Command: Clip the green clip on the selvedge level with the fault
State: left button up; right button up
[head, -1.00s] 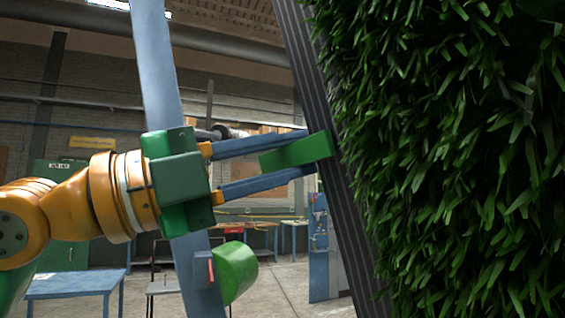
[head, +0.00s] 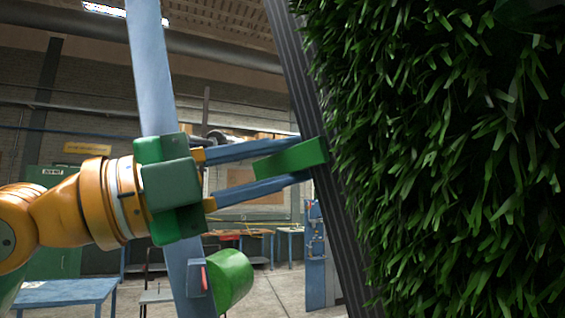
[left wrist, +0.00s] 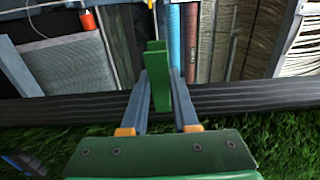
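The turf (head: 450,160) hangs at the right of the head view. Its selvedge is a dark ribbed strip (head: 298,85) along its left edge, leaning slightly; it crosses the left wrist view (left wrist: 60,107). My left gripper (head: 305,159) reaches in from the left. Its two blue-grey fingers close on the sides of the green clip (head: 290,159). The clip's far end overlaps the selvedge in the head view; whether its jaws are around the strip is unclear. In the left wrist view the clip (left wrist: 159,80) stands between the fingertips. I cannot make out a fault. My right gripper is out of view.
A tall blue-grey bar (head: 150,80) with a green rounded part (head: 232,280) near its foot stands behind my left gripper. A blue table (head: 65,292) is at the lower left. Open floor shows behind.

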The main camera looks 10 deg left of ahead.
pick_arm(q)
jog(key=o, duration=0.4)
jog(key=shift+s+a, duration=0.1)
jog(key=shift+a, duration=0.05)
jog(key=shift+o, duration=0.2)
jog(key=b+v, duration=0.2)
jog(key=v, duration=0.5)
jog(key=shift+b, duration=0.4)
